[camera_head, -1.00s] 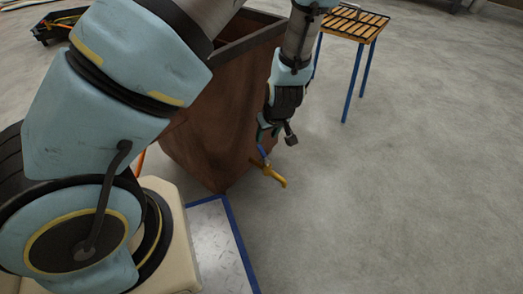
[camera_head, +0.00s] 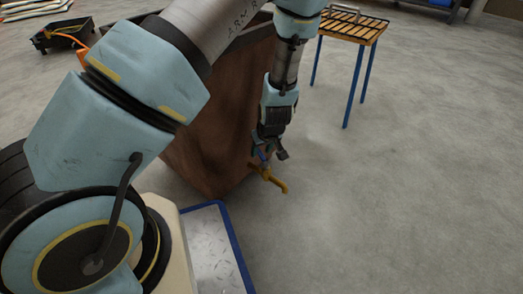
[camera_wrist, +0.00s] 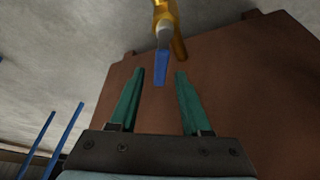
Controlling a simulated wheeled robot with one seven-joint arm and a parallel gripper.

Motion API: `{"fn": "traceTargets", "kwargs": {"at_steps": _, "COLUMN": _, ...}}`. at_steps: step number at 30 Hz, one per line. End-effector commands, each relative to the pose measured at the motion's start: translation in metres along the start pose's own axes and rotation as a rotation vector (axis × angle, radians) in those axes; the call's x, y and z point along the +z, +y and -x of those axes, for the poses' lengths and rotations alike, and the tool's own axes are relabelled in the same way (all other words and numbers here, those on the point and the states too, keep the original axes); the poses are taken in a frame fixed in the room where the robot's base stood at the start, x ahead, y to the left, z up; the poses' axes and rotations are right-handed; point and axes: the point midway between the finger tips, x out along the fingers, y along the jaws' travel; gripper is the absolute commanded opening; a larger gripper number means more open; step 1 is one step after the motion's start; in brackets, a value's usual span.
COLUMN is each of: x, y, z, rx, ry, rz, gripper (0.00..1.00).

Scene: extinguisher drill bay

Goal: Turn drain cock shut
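The drain cock is a brass tap (camera_head: 272,179) on the lower side of the rust-brown tank (camera_head: 203,150). Its blue lever (camera_wrist: 161,66) points toward my gripper in the wrist view, and the brass body (camera_wrist: 168,22) shows at the top. My gripper (camera_wrist: 153,85) is open, its two green fingers apart. The lever's end lies between the fingertips in that view, with a gap on both sides; I cannot tell its exact depth. In the head view my gripper (camera_head: 267,157) is right above the tap and partly hides the lever.
A slatted table with blue legs (camera_head: 350,27) stands behind and to the right of the tank. A blue-edged metal plate (camera_head: 212,250) lies at the front. A black cart (camera_head: 62,34) is at the far left. The floor right of the tap is clear.

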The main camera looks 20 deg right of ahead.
Motion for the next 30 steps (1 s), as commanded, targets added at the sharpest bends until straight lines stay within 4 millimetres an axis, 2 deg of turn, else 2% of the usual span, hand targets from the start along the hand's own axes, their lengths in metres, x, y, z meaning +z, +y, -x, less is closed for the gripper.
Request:
{"fn": "traceTargets", "kwargs": {"at_steps": 2, "x": 0.0001, "y": -0.0001, "z": 0.0001, "rx": 0.0, "ry": 0.0, "rz": 0.0, "gripper": 0.38}}
{"fn": "traceTargets", "kwargs": {"at_steps": 12, "x": 0.0001, "y": -0.0001, "z": 0.0001, "rx": 0.0, "ry": 0.0, "rz": 0.0, "gripper": 0.0}}
{"fn": "traceTargets", "kwargs": {"at_steps": 30, "x": 0.0002, "y": -0.0001, "z": 0.0002, "rx": 0.0, "ry": 0.0, "rz": 0.0, "gripper": 0.0}}
